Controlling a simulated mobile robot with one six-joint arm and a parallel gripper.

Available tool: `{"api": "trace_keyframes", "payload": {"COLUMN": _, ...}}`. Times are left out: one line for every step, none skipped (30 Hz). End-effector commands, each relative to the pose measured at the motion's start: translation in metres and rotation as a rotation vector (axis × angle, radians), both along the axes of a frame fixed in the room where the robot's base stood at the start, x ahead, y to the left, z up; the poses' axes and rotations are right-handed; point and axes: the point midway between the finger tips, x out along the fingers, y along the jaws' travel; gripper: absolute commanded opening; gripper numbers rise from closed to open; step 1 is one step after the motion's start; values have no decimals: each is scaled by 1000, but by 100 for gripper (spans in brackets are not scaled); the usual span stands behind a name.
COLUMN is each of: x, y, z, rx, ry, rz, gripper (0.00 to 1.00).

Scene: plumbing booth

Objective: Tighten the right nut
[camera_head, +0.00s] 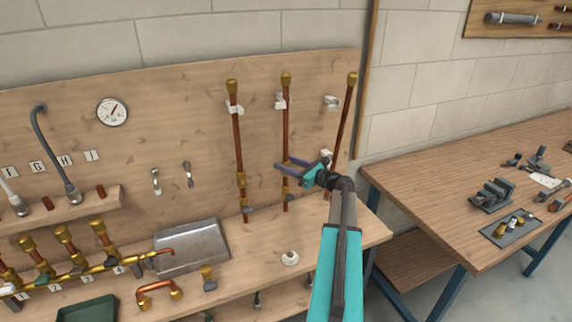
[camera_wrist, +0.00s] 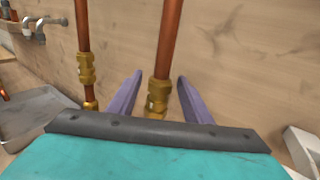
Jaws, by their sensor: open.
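Three copper pipes stand against the wooden back panel: a left pipe (camera_head: 237,140), a middle pipe (camera_head: 285,128) and a right pipe (camera_head: 343,128) that leans. My gripper (camera_head: 281,164) is open at the middle pipe, its purple fingers on either side. In the wrist view, a brass nut (camera_wrist: 158,94) on that pipe lies between the open fingers (camera_wrist: 160,76), with gaps showing on both sides. A second brass nut (camera_wrist: 86,68) on the left pipe is outside the fingers. My arm hides the lower part of the right pipe, so I cannot see a nut there.
A pressure gauge (camera_head: 112,112) hangs on the panel at left. A grey metal tray (camera_head: 190,248) and brass fittings lie on the bench below. A white ring (camera_head: 290,258) is near the bench front. A second table (camera_head: 420,185) with tools stands at right.

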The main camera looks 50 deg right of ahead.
Motion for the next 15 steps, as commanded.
{"api": "trace_keyframes", "payload": {"x": 0, "y": 0, "z": 0, "rx": 0, "ry": 0, "rz": 0, "gripper": 45}}
{"api": "trace_keyframes", "payload": {"x": 0, "y": 0, "z": 0, "rx": 0, "ry": 0, "rz": 0, "gripper": 40}}
{"api": "trace_keyframes", "payload": {"x": 0, "y": 0, "z": 0, "rx": 0, "ry": 0, "rz": 1, "gripper": 34}}
{"api": "trace_keyframes", "payload": {"x": 0, "y": 0, "z": 0, "rx": 0, "ry": 0, "rz": 1, "gripper": 28}}
{"api": "trace_keyframes", "payload": {"x": 0, "y": 0, "z": 0, "rx": 0, "ry": 0, "rz": 1, "gripper": 23}}
{"api": "trace_keyframes", "payload": {"x": 0, "y": 0, "z": 0, "rx": 0, "ry": 0, "rz": 1, "gripper": 17}}
{"api": "trace_keyframes", "payload": {"x": 0, "y": 0, "z": 0, "rx": 0, "ry": 0, "rz": 1, "gripper": 12}}
{"api": "trace_keyframes", "payload": {"x": 0, "y": 0, "z": 0, "rx": 0, "ry": 0, "rz": 1, "gripper": 6}}
{"api": "trace_keyframes", "payload": {"x": 0, "y": 7, "z": 1, "rx": 0, "ry": 0, "rz": 2, "gripper": 4}}
{"api": "trace_keyframes", "payload": {"x": 0, "y": 4, "z": 0, "rx": 0, "ry": 0, "rz": 1, "gripper": 4}}
{"api": "trace_keyframes", "payload": {"x": 1, "y": 3, "z": 0, "rx": 0, "ry": 0, "rz": 2, "gripper": 4}}
{"api": "trace_keyframes", "payload": {"x": 1, "y": 3, "z": 0, "rx": 0, "ry": 0, "rz": 2, "gripper": 4}}
{"api": "trace_keyframes", "payload": {"x": 1, "y": 3, "z": 0, "rx": 0, "ry": 0, "rz": 1, "gripper": 4}}
{"api": "trace_keyframes", "payload": {"x": 1, "y": 3, "z": 0, "rx": 0, "ry": 0, "rz": 0, "gripper": 4}}
{"api": "trace_keyframes", "payload": {"x": 1, "y": 3, "z": 0, "rx": 0, "ry": 0, "rz": -3, "gripper": 4}}
